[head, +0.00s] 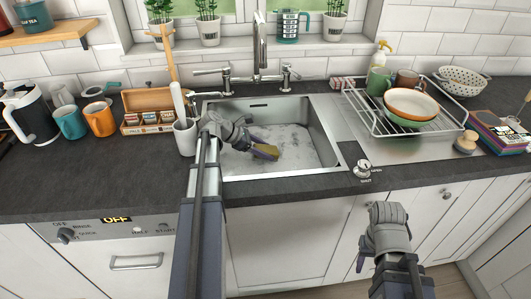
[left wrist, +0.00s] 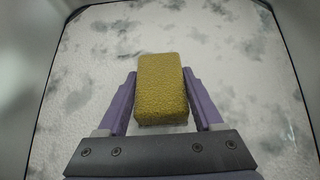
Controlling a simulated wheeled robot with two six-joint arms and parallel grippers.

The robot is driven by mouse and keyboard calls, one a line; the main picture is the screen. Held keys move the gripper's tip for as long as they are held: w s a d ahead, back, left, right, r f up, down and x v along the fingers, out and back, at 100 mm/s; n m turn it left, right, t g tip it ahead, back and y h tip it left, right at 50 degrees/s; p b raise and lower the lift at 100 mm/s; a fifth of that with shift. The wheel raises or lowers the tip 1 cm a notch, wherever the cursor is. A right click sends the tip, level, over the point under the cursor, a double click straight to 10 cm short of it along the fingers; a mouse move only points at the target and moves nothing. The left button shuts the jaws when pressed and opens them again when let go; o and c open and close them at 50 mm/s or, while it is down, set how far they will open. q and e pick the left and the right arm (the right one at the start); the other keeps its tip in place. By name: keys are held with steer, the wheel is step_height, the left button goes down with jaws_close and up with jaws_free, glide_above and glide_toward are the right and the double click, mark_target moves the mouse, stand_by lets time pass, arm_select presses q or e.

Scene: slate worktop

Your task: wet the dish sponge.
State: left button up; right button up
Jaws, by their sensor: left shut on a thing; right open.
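The yellow dish sponge (left wrist: 161,88) is between the purple fingers of my left gripper (left wrist: 161,100) in the left wrist view. The gripper is shut on it. In the head view the sponge (head: 266,152) and my left gripper (head: 258,151) are inside the sink basin (head: 310,159). The basin bottom looks white and grey, mottled like suds or water. A metal tap (head: 261,48) rises behind the basin, with a lever on each side. I cannot tell if water is running. My right gripper (head: 366,262) is open and empty in front of the cabinets, below the worktop edge.
A drain-stopper knob (head: 364,168) sits at the basin's front right corner. A dish rack (head: 398,112) with bowls stands right of the sink. A white utensil pot (head: 185,137) is close to my left arm. Mugs (head: 99,118) and a kettle stand further left.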

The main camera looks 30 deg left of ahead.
step_height(320, 180, up, 17)
steer(key=p, duration=1.6)
stand_by(2.1)
step_height(320, 180, up, 4)
steer(key=p, duration=0.4)
steer(key=shift+d, duration=0.1)
stand_by(0.8)
